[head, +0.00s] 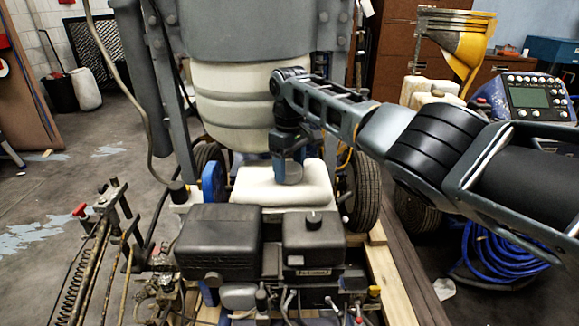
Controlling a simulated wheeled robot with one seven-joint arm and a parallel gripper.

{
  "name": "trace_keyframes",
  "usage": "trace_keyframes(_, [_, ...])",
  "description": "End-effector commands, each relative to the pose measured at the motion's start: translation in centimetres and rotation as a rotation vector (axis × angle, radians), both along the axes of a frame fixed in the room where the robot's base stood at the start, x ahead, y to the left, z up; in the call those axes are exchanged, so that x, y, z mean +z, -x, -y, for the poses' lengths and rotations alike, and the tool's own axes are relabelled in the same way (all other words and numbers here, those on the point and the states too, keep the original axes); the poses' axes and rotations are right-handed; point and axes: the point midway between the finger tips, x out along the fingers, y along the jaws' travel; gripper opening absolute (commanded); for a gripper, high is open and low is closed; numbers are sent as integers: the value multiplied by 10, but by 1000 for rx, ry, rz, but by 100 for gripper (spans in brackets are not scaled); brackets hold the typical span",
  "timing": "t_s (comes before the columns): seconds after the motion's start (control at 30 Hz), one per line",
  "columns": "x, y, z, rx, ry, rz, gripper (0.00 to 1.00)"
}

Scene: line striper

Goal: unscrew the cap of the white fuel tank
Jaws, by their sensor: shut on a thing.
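The white fuel tank (258,188) sits low in the middle of the head view, behind the black engine covers. My gripper (288,172) points down over the top of the tank, right of its middle. Its jaws are shut on the grey cap (287,176), of which only the lower part shows between and below the fingers. The cap sits at the tank's top face; I cannot tell how far it is turned. My arm reaches in from the right and covers part of the view behind it.
A large cream drum (228,90) stands just behind the tank. Black engine covers (218,240) are in front. Spring rods (92,262) stand at the left. A blue hose coil (500,258) and a screen unit (535,98) are at the right. Floor at the left is open.

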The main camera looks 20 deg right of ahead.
Motion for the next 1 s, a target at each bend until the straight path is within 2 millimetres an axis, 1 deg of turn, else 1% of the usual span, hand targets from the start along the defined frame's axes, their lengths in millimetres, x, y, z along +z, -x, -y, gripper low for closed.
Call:
trace_keyframes(0.17, [-1,1,1,-2,1,-3,31])
trace_keyframes(0.27, [-1,1,1,28,1,-3,31])
trace_keyframes(0.5, [-1,1,1,249,1,-3,31])
trace_keyframes(0.6, [0,1,1,293,1,-3,31])
trace_keyframes(0.87, [0,1,1,299,1,-3,31])
trace_keyframes(0.97, [-1,1,1,342,1,-3,31])
trace_keyframes(1.0, [-1,1,0,379,0,-4,25])
